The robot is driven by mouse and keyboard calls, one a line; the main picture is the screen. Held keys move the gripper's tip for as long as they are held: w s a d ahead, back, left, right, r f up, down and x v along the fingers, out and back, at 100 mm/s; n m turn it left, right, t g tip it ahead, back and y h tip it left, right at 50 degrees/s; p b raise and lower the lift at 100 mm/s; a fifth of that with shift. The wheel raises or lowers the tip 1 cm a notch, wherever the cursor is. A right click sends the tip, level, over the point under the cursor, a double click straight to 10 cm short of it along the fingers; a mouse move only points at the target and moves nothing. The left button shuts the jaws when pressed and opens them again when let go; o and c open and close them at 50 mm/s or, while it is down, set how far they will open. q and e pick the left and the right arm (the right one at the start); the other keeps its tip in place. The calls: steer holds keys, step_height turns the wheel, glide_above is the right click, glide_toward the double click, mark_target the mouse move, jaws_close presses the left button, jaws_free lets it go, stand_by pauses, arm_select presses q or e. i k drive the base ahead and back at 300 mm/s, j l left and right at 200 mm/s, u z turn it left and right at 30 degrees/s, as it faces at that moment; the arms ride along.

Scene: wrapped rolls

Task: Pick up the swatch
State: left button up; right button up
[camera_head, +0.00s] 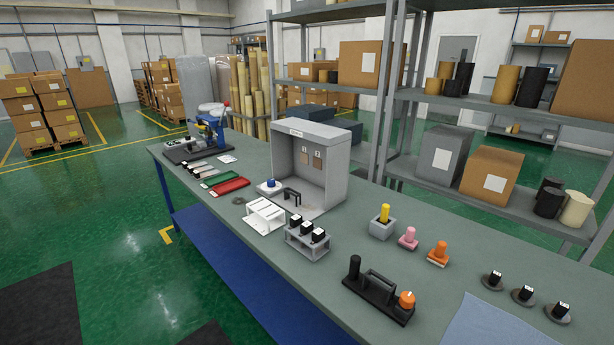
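Neither of my grippers is in view. I cannot tell for sure which thing is the swatch. Two small brown patches, a left one (304,159) and a right one (318,168), are on the back wall of a grey open-fronted booth (335,178) on the table. A red flat piece (231,186) and a green flat piece (221,178) lie left of the booth. A larger blue-grey sheet (490,322) lies flat at the table's near right and is cut off by the picture edge.
The long grey table (345,250) also bears a white rack (265,216), a grey holder with black-capped bottles (308,240), a black tool stand (378,290), a yellow-topped block (383,222), stamp-like pieces (438,253) and small dark discs (522,295). Shelving (480,188) stands behind.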

mark_target(307, 228)
steer(key=i+j+u, duration=0.2)
steer(key=u, duration=0.15)
steer(key=i+j+u, duration=0.2)
steer(key=u, duration=0.2)
steer(key=j, duration=0.1)
